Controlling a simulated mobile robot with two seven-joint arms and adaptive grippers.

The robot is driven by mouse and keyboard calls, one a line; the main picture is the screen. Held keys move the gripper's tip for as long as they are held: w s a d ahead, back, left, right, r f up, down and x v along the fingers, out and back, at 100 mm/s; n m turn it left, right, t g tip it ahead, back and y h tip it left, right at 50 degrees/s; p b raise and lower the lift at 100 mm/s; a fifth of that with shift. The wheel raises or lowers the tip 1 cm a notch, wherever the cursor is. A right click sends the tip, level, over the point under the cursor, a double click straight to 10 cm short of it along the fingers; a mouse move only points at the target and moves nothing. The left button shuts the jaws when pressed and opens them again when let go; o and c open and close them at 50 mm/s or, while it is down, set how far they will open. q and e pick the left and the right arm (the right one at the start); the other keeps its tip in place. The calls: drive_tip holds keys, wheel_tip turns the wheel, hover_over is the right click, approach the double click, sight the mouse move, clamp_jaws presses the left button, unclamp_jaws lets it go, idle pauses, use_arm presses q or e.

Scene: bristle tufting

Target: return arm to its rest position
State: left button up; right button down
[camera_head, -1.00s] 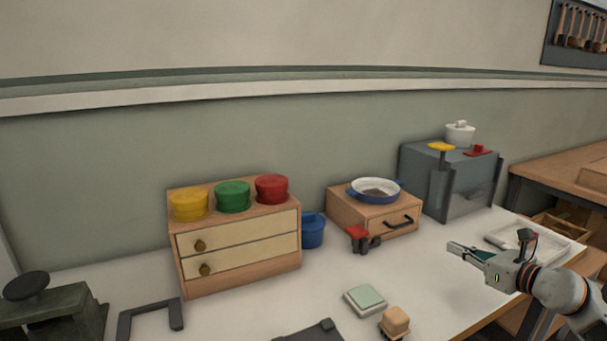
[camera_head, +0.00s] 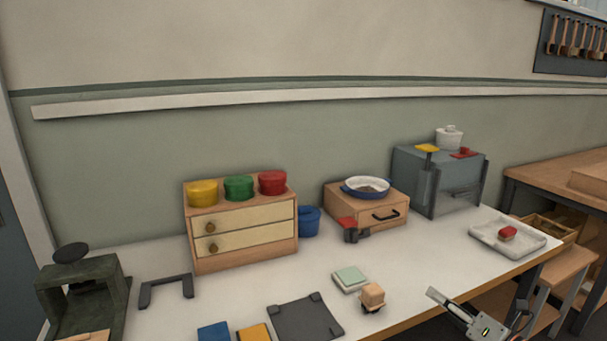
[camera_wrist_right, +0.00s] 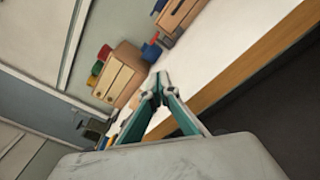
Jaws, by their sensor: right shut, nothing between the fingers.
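My right gripper (camera_head: 436,298) is at the lower right of the head view, by the front edge of the white table (camera_head: 430,260). Its fingers are together and hold nothing. In the right wrist view the teal fingers (camera_wrist_right: 158,82) meet at their tips, with the table and the drawer cabinet beyond them. Part of my right arm is cut off by the bottom of the head view. My left gripper is not in view.
A wooden drawer cabinet (camera_head: 245,245) carries yellow, green and red pots. A small drawer box (camera_head: 345,208) bears a blue pan (camera_head: 375,188). A tan block (camera_head: 372,296) and pale green pad (camera_head: 349,278) lie near my right gripper. A white tray (camera_head: 490,228) holds a red-topped piece (camera_head: 507,233).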

use_arm(q)
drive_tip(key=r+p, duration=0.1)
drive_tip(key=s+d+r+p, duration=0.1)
drive_tip(key=p, duration=0.3)
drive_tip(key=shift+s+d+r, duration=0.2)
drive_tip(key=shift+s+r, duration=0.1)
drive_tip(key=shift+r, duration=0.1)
use_arm(e)
drive_tip(key=s+a+f+m+g+h, duration=0.1)
drive_tip(key=s+a+f+m+h, duration=0.1)
drive_tip(key=s+a+f+m, duration=0.2)
drive_tip(key=s+a+f+m+g+h, duration=0.2)
drive_tip(key=s+a+f+m, duration=0.2)
drive_tip(key=s+f+m, duration=0.7)
drive_tip(key=s+a+f+m+g+h, duration=0.2)
drive_tip(key=s+f+m, duration=0.5)
drive_tip(key=s+m, duration=0.7)
drive_tip(key=s+a, duration=0.1)
drive_tip(key=s, duration=0.3)
drive_tip(key=shift+s+a+f, duration=0.15)
drive_tip(key=shift+a, duration=0.25)
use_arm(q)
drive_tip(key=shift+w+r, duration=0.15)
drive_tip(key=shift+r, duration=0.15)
